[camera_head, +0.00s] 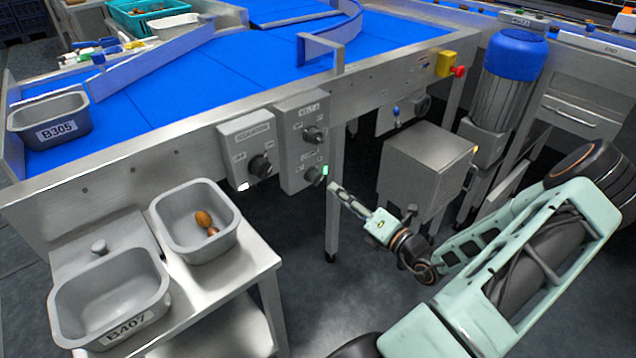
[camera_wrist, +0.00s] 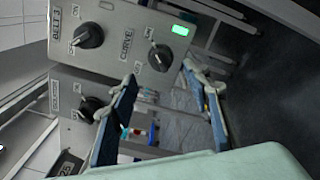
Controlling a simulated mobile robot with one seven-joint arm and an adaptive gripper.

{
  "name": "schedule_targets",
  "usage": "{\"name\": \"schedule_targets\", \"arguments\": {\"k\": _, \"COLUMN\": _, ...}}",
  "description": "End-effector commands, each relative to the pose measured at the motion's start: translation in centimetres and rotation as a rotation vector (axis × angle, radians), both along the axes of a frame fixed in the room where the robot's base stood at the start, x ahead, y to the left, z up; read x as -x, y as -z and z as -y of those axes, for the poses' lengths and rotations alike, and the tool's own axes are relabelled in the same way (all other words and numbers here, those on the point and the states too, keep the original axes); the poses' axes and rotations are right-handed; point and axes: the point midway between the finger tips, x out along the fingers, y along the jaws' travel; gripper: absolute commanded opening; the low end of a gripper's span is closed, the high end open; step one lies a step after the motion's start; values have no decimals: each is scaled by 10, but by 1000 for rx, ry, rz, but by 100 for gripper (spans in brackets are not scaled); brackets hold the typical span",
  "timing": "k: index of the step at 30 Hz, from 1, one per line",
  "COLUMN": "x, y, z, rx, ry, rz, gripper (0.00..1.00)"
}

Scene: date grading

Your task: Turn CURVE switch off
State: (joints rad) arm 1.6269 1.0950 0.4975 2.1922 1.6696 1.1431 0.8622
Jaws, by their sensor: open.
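The CURVE switch (camera_wrist: 160,57) is a black rotary knob on a grey control box (camera_wrist: 118,22), with a lit green lamp (camera_wrist: 180,30) beside it. In the head view the CURVE switch (camera_head: 314,175) is the lower knob of the right-hand box (camera_head: 298,150). My gripper (camera_wrist: 158,74) is open and empty, its fingertips spread to either side of the knob's position in the wrist view. It seems apart from the knob. In the head view my gripper (camera_head: 334,189) is just right of and below the switch.
A BELT 3 knob (camera_wrist: 89,36) sits on the same box. A neighbouring box (camera_head: 247,150) carries another knob (camera_wrist: 93,108). A table leg (camera_head: 333,220) stands below the boxes. A red stop button (camera_head: 459,71) is farther right. Metal bins (camera_head: 110,295) stand at left.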

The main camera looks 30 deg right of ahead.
Motion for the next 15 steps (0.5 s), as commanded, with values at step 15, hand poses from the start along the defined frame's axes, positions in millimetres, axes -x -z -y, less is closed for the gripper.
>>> {"name": "schedule_targets", "arguments": {"k": 15, "x": -83, "y": 2, "z": -13, "rx": 5, "ry": -4, "rz": -1, "gripper": 44}}
